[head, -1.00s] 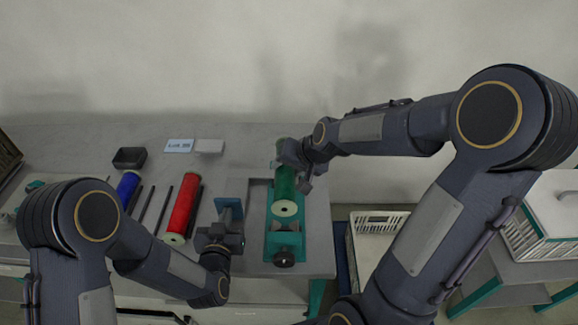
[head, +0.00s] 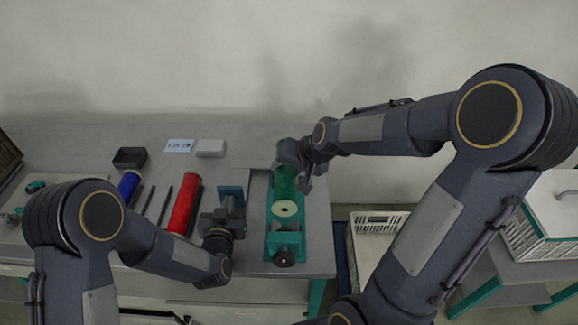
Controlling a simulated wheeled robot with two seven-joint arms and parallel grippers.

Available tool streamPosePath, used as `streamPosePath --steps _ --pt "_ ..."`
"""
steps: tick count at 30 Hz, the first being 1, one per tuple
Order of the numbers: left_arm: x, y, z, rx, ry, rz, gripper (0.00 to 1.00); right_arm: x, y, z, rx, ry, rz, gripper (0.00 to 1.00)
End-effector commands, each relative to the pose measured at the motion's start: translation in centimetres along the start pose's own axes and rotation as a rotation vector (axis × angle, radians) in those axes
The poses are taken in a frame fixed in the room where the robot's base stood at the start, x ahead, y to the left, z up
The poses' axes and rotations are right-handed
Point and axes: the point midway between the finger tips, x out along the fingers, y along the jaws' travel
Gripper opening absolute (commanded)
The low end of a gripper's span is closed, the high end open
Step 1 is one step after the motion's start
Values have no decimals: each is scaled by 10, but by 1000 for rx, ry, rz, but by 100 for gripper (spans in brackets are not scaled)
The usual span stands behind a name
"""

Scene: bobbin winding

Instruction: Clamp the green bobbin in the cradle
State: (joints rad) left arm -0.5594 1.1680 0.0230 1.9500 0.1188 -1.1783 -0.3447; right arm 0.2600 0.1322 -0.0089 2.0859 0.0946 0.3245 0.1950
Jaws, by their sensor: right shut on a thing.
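The green bobbin (head: 286,184) lies lengthwise in the teal cradle (head: 273,240) on the bench, its pale end with a dark hole facing me. A dark knob (head: 284,256) sits at the cradle's near end. My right gripper (head: 299,166) is shut on the bobbin near its far end and hides part of it. My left gripper (head: 226,208) is left of the cradle, at a blue-teal block (head: 232,190). I cannot tell whether its jaws are open or hold that block.
A red bobbin (head: 186,203) and a blue bobbin (head: 128,186) lie to the left, with dark rods (head: 164,204) between. A black tray (head: 130,157), a label card (head: 179,146) and a pale block (head: 210,147) are behind. A white crate (head: 378,222) stands right of the bench.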

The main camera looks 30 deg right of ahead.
Motion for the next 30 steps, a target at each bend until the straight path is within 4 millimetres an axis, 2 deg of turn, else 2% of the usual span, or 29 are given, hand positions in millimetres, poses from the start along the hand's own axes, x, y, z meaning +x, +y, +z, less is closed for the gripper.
streamPosePath --steps 11,30 --pt "4 -1 -2 0 5 -2 0 0 0 -1 0 1 -1 18" --pt "4 -1 -3 -1 6 -2 0 25 15 10 1 -1 0 18"
